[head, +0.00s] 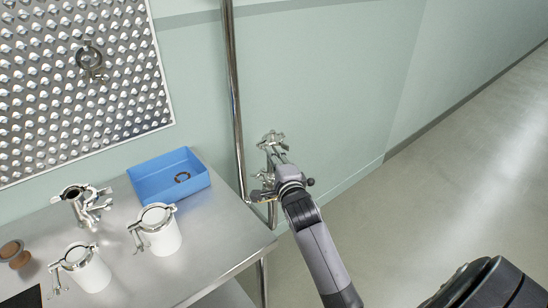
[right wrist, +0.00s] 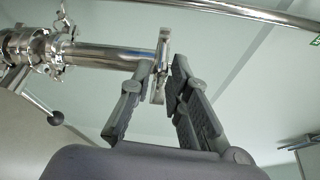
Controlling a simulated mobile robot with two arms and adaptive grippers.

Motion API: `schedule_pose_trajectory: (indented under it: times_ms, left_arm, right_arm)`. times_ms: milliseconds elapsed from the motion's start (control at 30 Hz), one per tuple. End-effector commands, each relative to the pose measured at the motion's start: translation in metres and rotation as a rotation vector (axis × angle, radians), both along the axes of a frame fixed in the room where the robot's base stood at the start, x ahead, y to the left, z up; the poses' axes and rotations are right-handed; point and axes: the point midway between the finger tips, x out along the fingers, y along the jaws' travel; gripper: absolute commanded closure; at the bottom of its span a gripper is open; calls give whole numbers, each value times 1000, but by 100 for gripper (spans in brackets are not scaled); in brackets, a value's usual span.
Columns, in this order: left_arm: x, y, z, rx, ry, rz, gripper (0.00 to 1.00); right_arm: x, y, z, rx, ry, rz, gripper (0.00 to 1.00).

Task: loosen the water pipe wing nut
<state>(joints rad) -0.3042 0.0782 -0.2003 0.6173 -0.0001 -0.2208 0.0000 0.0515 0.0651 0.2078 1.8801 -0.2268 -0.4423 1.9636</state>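In the right wrist view a shiny steel wing nut (right wrist: 161,68) stands upright at the end of a horizontal steel pipe (right wrist: 105,55). My right gripper (right wrist: 165,78) has one finger on each side of it. The fingers are apart, with narrow gaps beside the nut, so I see no clear grip. My left gripper is not in view.
A vertical steel pipe (head: 234,90) runs along the wall. A steel table (head: 215,245) at the left bears a blue bin (head: 168,180) with a ring in it, white clamped vessels (head: 163,239) and a steel fitting. Open floor (head: 450,190) lies to the right.

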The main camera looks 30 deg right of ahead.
Motion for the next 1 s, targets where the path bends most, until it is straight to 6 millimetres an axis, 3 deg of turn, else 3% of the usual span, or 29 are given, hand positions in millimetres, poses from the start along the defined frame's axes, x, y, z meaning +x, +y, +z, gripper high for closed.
schedule_pose_trajectory:
  times_ms: [200,733,1000]
  left_arm:
    - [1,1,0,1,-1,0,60]
    - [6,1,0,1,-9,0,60]
    - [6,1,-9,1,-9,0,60]
  right_arm:
    - [0,0,0,0,0,0,100]
    - [0,0,-1,-5,1,0,100]
    - [0,0,-4,-97,-8,0,100]
